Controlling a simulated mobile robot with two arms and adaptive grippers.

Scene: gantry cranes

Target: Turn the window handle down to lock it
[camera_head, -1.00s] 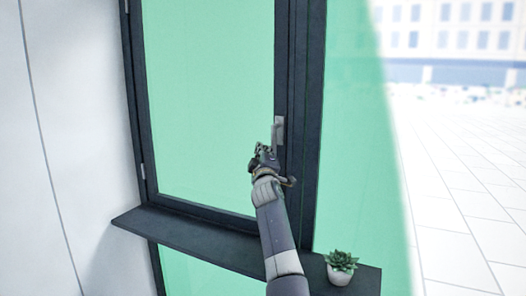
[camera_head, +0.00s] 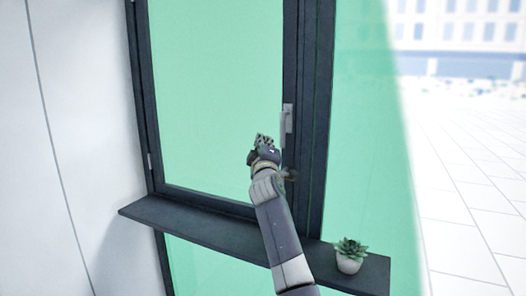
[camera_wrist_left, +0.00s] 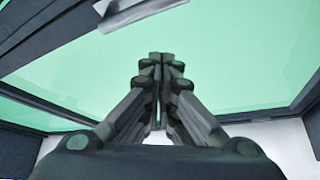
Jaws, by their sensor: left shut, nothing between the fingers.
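The window handle (camera_head: 288,118) is a light grey lever on the dark frame post, right of the large green-tinted pane. Its lever hangs roughly straight down along the post. In the left wrist view a grey piece of the handle (camera_wrist_left: 145,12) shows at the top edge, past the fingertips and apart from them. My left gripper (camera_head: 264,138) is in front of the pane, just left of the handle's lower end, and holds nothing. Its fingers are closed together, as the left wrist view (camera_wrist_left: 162,58) also shows. My right gripper is in no view.
A dark sill (camera_head: 190,230) runs below the window, under my left arm. A small succulent in a white pot (camera_head: 349,262) stands on its right part. A white wall (camera_head: 75,130) is at the left. Pale paving lies outside at the right.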

